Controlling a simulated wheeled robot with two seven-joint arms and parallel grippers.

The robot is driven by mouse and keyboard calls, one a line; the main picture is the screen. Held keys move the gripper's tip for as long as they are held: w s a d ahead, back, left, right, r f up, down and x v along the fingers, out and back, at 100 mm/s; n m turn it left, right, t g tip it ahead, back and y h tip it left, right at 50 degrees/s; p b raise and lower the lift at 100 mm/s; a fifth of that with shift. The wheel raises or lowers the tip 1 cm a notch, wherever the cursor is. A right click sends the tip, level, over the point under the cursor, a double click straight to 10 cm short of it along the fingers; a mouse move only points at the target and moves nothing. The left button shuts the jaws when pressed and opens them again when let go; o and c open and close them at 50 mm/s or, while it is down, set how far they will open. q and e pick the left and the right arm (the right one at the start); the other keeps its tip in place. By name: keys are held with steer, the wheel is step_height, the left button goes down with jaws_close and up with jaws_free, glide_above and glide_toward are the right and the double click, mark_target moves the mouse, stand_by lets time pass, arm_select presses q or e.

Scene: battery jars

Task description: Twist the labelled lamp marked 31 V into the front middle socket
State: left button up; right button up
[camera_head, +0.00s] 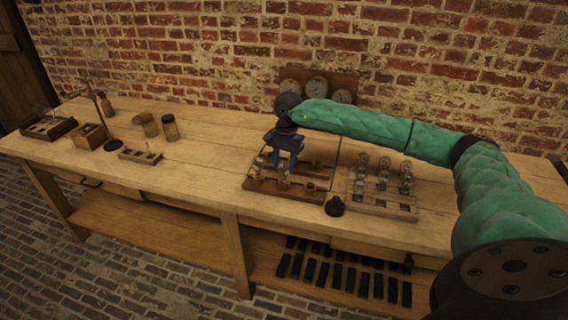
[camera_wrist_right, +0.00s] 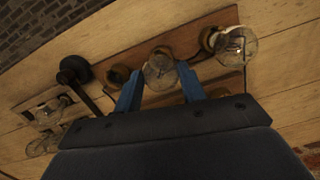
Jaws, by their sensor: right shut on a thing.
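My right gripper (camera_head: 286,160) points down over the front row of the wooden socket board (camera_head: 262,188). In the right wrist view its blue fingers (camera_wrist_right: 160,88) are shut on a clear glass lamp (camera_wrist_right: 159,70). This lamp (camera_head: 284,181) is at the front middle socket, which it mostly hides. I cannot tell whether its base is seated there, and no label is readable. Another lamp (camera_wrist_right: 237,45) stands at the front left socket (camera_wrist_right: 208,38). The front right socket (camera_wrist_right: 117,76) looks empty. My left gripper is out of view.
A wooden rack (camera_head: 376,206) with several clear lamps (camera_head: 384,172) stands to the right. A black knobbed object (camera_head: 334,206) stands between board and rack. Jars (camera_head: 170,128), a small block (camera_head: 140,155) and a brass stand (camera_head: 103,118) are at left. The table between is clear.

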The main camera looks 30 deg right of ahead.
steer(key=m, duration=0.2)
steer(key=m+b, duration=0.1)
steer(key=shift+f+m, duration=0.2)
steer(key=shift+m, duration=0.2)
steer(key=shift+r+m+t, duration=0.15)
steer(key=shift+m+t, duration=0.15)
steer(key=shift+m, duration=0.5)
steer(key=shift+b, duration=0.4)
steer(key=shift+m+b, duration=0.35)
steer(key=shift+m, duration=0.75)
steer(key=m+b, duration=0.1)
steer(key=m, duration=0.2)
steer(key=shift+m+t, duration=0.3)
steer(key=shift+t, duration=0.1)
steer(key=o, duration=1.2)
